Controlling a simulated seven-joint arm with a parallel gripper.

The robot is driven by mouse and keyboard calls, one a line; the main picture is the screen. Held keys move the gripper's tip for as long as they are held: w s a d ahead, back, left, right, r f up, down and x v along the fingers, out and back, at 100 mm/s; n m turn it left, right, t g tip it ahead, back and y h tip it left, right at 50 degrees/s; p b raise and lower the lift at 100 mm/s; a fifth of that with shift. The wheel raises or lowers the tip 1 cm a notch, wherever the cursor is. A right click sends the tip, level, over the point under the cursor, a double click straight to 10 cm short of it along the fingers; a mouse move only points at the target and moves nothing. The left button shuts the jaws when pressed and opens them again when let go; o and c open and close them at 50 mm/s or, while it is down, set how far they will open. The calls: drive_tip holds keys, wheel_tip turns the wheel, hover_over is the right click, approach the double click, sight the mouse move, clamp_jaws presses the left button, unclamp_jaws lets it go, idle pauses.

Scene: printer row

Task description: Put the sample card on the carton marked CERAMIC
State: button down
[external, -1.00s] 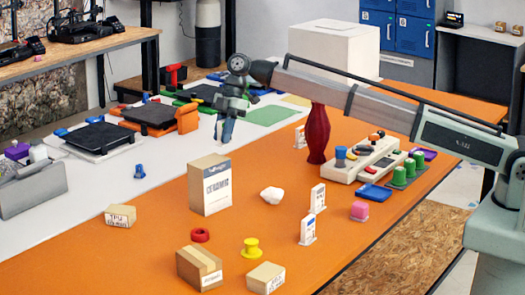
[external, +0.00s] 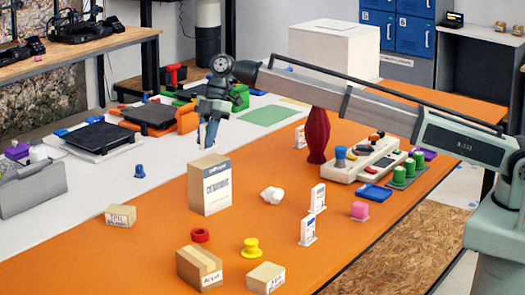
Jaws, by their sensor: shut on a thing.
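The carton marked CERAMIC (external: 211,190) is a tall tan box with a white label face, standing upright on the orange table. My gripper (external: 209,141) points down and shows just above the carton's top in the picture, with a small gap between them. Its exact depth over the carton is hard to judge. It is shut on a small blue and pale thing, which I take to be the sample card; the fingers partly hide it and its details are too small to read.
A white lump (external: 272,195) and white upright signs (external: 318,197) stand right of the carton. A red ring (external: 201,235), a yellow spool (external: 251,248) and small cartons (external: 200,268) are in front. A dark red vase (external: 317,135) stands behind.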

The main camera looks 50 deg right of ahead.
sight(207, 149)
drive_tip(key=shift+f, duration=1.8)
drive_tip(key=shift+f, duration=0.15)
drive_tip(key=c, duration=1)
unclamp_jaws()
drive_tip(key=v, duration=1.2)
